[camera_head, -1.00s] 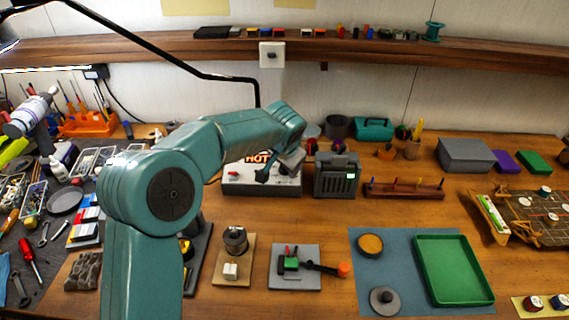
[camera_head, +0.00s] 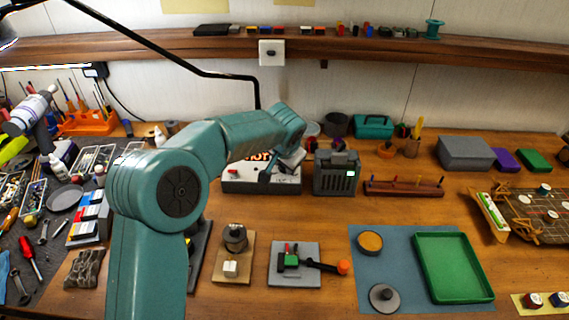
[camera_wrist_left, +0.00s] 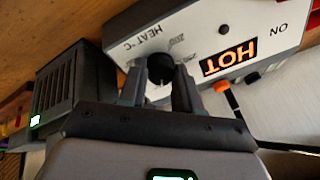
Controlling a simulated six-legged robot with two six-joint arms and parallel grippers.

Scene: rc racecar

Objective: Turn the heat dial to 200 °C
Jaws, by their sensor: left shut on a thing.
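The heat control box (camera_head: 235,182) is a white-fronted unit with a dark base, near the back of the bench in the head view. In the left wrist view its white panel (camera_wrist_left: 130,25) appears upside down, with "HEAT °C", scale numbers, an orange lit "HOT" sign (camera_wrist_left: 230,57) and "ON". The black heat dial (camera_wrist_left: 160,68) sits between the fingers of my left gripper (camera_wrist_left: 158,88), which is shut on it. The fingers hide part of the dial, and I cannot read its setting. My left arm hides part of the box in the head view. My right gripper is not in view.
A dark vented box with a green display (camera_head: 337,175) stands just right of the heat box. A wooden peg rack (camera_head: 405,189) lies further right. A black lamp arm (camera_head: 165,52) hangs above.

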